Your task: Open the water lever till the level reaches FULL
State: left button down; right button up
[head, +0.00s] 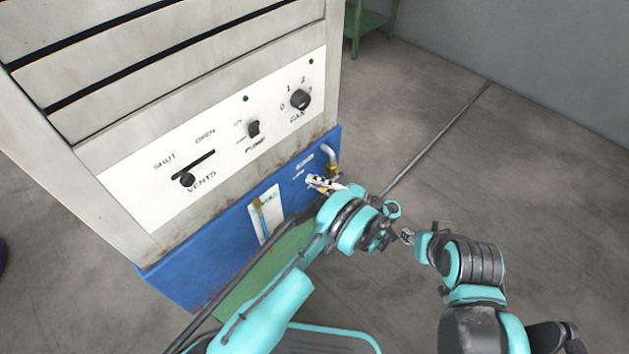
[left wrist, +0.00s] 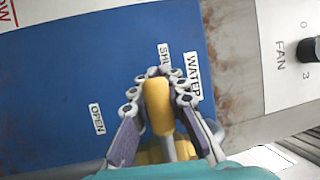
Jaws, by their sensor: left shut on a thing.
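The water lever has a yellow handle (left wrist: 157,105) and stands on the blue panel near its right end. In the left wrist view it lies between the fingers of my left gripper (left wrist: 158,88), which is shut on it. The handle points toward the partly covered SHUT label (left wrist: 164,58); the OPEN label (left wrist: 97,119) is off to its left. In the head view my left gripper (head: 318,183) is at the panel and hides most of the lever. The level gauge (head: 266,214) is a white plate with an upright tube; its level is too small to read. My right gripper (head: 407,236) is away from the panel.
The cabinet has a white control plate (head: 140,180) with a vents slider (head: 187,180), a pump switch (head: 254,129) and a fan knob (head: 300,99). A bent pipe (head: 331,155) rises at the panel's right end.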

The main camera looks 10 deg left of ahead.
pick_arm(q)
notch_tip(320, 180, down, 2)
jog(key=n+h, duration=0.1)
jog(key=n, duration=0.2)
jog(key=shift+w+f+g, duration=0.1)
jog(key=shift+g, duration=0.3)
jog(key=shift+w+d+f+n+h, duration=0.2)
jog(key=shift+f+n+h, duration=0.3)
jog(key=shift+n, duration=0.4)
jog(key=shift+w+d+f+n+h, duration=0.15)
jog(key=shift+f+n+h, duration=0.15)
jog(key=shift+f+n, duration=0.5)
jog(key=c, duration=1.5)
grip_release()
jog(key=shift+a, duration=0.1)
jog(key=shift+r, duration=0.15)
